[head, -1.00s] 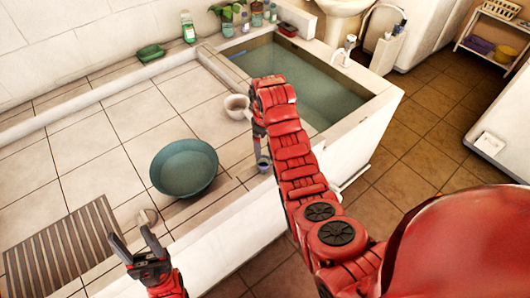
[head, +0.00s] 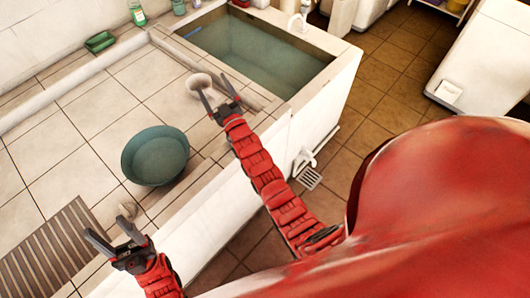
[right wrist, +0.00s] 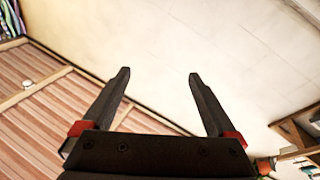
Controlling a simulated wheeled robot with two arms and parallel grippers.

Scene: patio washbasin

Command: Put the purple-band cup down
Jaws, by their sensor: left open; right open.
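I cannot make out the purple-band cup in either view now; its earlier place beside the basin ledge lies behind my right arm in the head view. My right gripper (head: 215,92) is open, its fingers pointing up and away from the ledge. It also shows open and empty in the right wrist view (right wrist: 158,76). A pale round bowl or cup (head: 193,80) sits on the tiles behind its fingertips; I cannot tell whether they touch.
A teal basin (head: 155,155) stands on the tiled counter. A slatted mat (head: 48,245) lies at the lower left. A green soap dish (head: 100,41) and a bottle (head: 137,13) stand at the back. The water-filled sink (head: 255,55) is at the upper right.

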